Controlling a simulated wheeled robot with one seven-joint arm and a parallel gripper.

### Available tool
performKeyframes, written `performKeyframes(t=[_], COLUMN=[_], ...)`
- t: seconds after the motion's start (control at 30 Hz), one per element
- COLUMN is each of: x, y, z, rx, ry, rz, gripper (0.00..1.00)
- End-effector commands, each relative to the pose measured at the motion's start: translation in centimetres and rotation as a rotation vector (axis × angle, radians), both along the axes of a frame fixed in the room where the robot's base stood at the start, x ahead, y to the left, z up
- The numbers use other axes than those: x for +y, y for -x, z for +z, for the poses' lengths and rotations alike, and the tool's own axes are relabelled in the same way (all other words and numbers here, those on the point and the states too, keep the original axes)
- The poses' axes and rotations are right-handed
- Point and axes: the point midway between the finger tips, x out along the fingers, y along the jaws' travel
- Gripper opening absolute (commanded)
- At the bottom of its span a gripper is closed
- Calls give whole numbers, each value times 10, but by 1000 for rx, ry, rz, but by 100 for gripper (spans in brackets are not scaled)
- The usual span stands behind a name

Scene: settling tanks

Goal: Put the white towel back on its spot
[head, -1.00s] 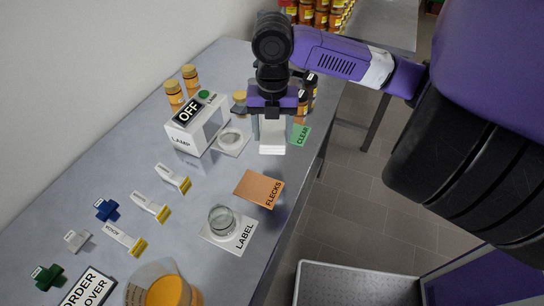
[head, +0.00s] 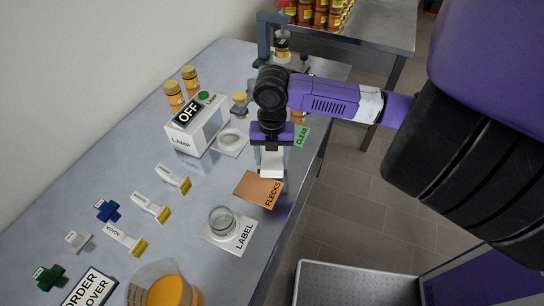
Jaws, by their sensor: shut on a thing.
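My gripper (head: 271,157) is shut on the white towel (head: 271,168), a small white block-like shape between its fingers. It hangs just beyond the orange FLECKS card (head: 259,189) and left of the green CLEAR card (head: 301,136). I cannot tell whether the towel touches the bench. No spot marked for the towel can be made out.
The grey bench (head: 120,170) holds the OFF lamp box (head: 195,131), a glass dish (head: 222,220) on the LABEL card (head: 243,235), several yellow-tipped white tools (head: 150,207) and an orange-filled beaker (head: 165,288). A grey stand (head: 264,38) rises at the far end.

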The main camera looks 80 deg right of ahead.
Motion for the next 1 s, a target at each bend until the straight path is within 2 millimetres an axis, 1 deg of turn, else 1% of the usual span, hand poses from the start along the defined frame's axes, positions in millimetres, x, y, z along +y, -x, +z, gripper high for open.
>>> performKeyframes(t=[0.33, 0.37, 0.4, 0.47, 0.8, 0.87, 1.0], x=[0, 0, 0, 0, 0, 0, 0], y=[0, 0, 0, 0, 0, 0, -1], z=[-9, -9, -8, -8, -6, -3, 9], rx=[0, 0, 0, 0, 0, 0, -1], ry=[0, 0, 0, 0, 0, 0, 2], rz=[1, 1, 1, 1, 1, 0, 2], gripper=[23, 63, 71, 83, 83, 83, 83])
